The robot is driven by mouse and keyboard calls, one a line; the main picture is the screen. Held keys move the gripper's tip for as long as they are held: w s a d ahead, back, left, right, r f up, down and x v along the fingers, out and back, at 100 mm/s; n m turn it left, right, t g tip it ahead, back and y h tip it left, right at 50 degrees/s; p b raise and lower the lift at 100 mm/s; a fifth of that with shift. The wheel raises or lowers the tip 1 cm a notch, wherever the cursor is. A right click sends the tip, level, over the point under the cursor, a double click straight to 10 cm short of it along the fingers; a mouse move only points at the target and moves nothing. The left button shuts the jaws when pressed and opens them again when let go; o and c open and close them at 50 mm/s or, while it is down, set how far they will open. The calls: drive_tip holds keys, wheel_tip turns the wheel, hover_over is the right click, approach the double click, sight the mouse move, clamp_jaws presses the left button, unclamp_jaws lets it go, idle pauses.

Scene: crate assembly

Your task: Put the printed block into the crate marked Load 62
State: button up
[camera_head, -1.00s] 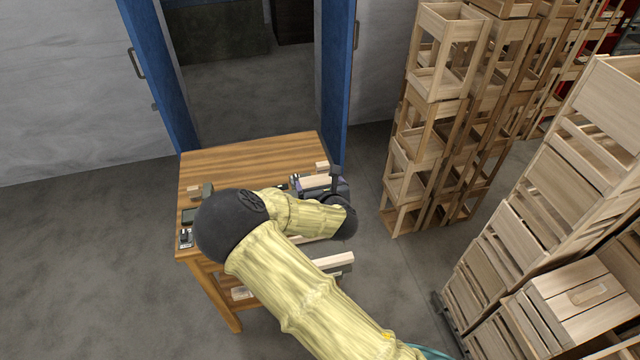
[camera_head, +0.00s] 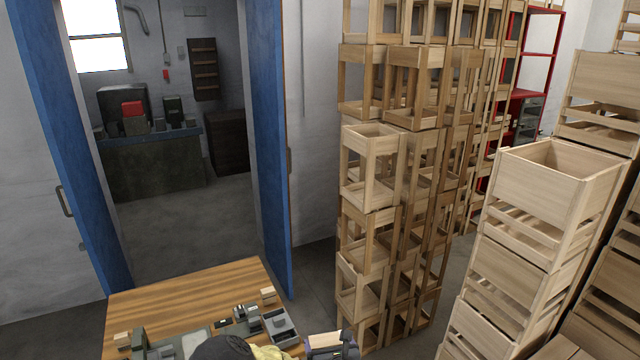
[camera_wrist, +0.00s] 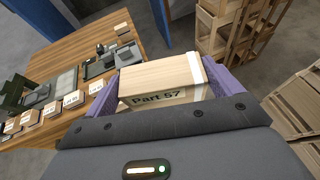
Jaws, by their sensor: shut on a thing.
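The printed block (camera_wrist: 160,80) is pale wood and reads "Part 57" on the face toward the wrist camera. My gripper (camera_wrist: 167,72) is shut on it, with a purple finger at each side. The block is held beyond the right edge of the wooden table (camera_wrist: 75,48). In the head view, my gripper (camera_head: 332,345) shows only partly at the bottom edge, right of the table. No mark reading Load 62 can be made out on any crate in view.
Slatted wooden crates (camera_head: 368,150) stand in tall stacks right of the table. Another stack (camera_head: 545,190) stands nearer at right, its top crate open. Several small labelled blocks and dark devices sit on the table. A blue-framed doorway (camera_head: 268,150) is behind it.

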drive_tip(key=s+d+f+m+h+b, duration=0.1)
drive_tip(key=s+d+f, duration=0.1)
drive_tip(key=d+f, duration=0.2)
drive_tip(key=s+d+f+m+h+b, duration=0.1)
drive_tip(key=s+d+f+h+b, duration=0.1)
drive_tip(key=d, duration=0.7)
drive_tip(key=shift+s+f+t, duration=0.15)
drive_tip(key=shift+f+t, duration=0.15)
drive_tip(key=shift+f, duration=0.55)
drive_tip(key=s+f, duration=0.4)
drive_tip(key=f, duration=0.1)
drive_tip(key=shift+s+f, duration=0.15)
drive_tip(key=shift+f, duration=0.05)
